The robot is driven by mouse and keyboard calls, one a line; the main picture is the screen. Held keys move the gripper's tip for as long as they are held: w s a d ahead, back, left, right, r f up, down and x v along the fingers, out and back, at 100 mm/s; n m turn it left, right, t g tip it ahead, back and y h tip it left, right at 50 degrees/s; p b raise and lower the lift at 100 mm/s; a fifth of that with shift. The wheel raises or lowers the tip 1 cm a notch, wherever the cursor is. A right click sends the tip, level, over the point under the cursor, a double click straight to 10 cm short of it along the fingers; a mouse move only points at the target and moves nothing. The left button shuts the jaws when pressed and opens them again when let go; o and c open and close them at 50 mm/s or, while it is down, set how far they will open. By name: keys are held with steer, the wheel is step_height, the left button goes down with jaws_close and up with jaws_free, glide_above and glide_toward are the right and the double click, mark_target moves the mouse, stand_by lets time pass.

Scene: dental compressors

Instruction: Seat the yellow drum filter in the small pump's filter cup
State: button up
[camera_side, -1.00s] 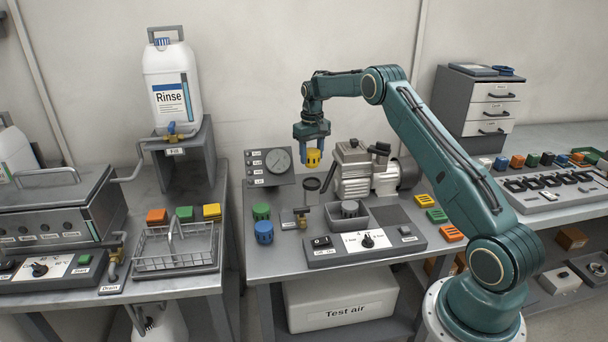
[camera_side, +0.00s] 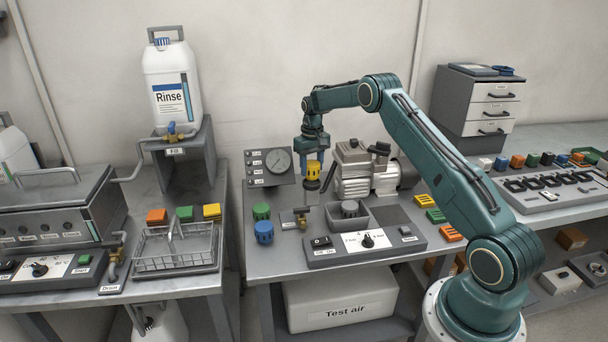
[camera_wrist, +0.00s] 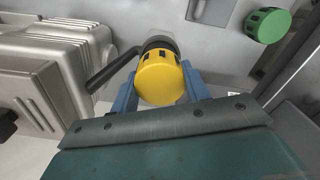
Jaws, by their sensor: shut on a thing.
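The yellow drum filter (camera_side: 313,170) is held upright between the blue fingers of my gripper (camera_side: 312,164). In the wrist view the yellow drum (camera_wrist: 162,80) fills the space between the two fingers (camera_wrist: 158,88). The small pump (camera_side: 354,171) is a light grey ribbed machine just right of my gripper. Its dark filter cup (camera_side: 312,186) is directly below the drum. In the wrist view the dark cup rim (camera_wrist: 158,42) shows just beyond the drum's lower end. I cannot tell whether the drum's lower end is inside the cup.
A gauge panel (camera_side: 270,167) stands just left. Green (camera_side: 261,211) and blue (camera_side: 264,232) drum filters stand at the table's left. A brass valve (camera_side: 302,217), a grey tray (camera_side: 348,216) and a switch panel (camera_side: 364,245) are in front. A pipe (camera_wrist: 114,68) lies close beside the drum in the wrist view.

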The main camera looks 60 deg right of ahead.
mark_target(312, 163)
steer(key=shift+f, duration=0.65)
steer(key=shift+f, duration=0.65)
stand_by(1.3)
steer(key=o, duration=0.7)
steer(key=shift+r, duration=0.1)
steer(key=shift+r, duration=5.4)
